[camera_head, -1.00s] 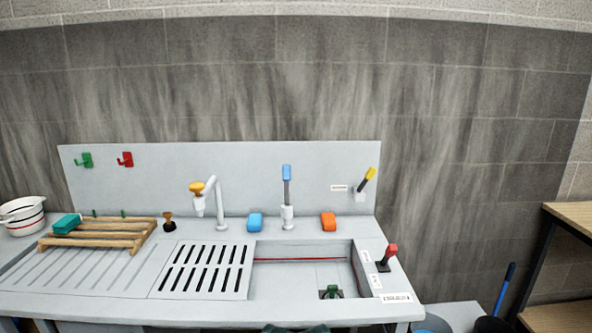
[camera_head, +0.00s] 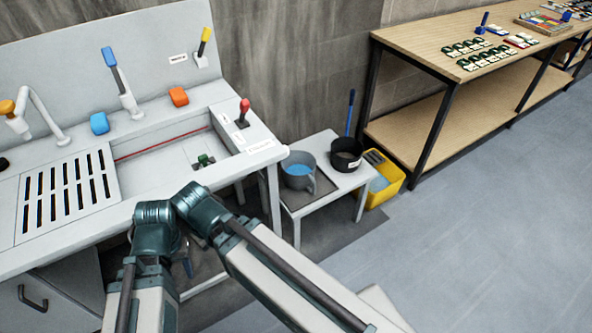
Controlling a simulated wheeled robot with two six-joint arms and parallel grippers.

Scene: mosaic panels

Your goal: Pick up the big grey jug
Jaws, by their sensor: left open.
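The big grey jug (camera_head: 286,180) stands upright on a low white side table, right of the sink unit. Its open top faces up, blue shows inside, and its handle is on its right side. It sits on a dark mat. My left arm (camera_head: 155,226) is bent in the foreground, in front of the sink's front edge, well short of the jug and not touching it. My left gripper's jaws are open, but the fingers are hard to make out around the arm links. My right gripper does not show.
A black pot (camera_head: 346,160) stands beside the jug on the white table (camera_head: 318,200). A yellow bucket (camera_head: 388,190) is on the floor to its right, with a blue-handled tool behind. The sink corner (camera_head: 262,150) is left of the jug. The floor at right is clear.

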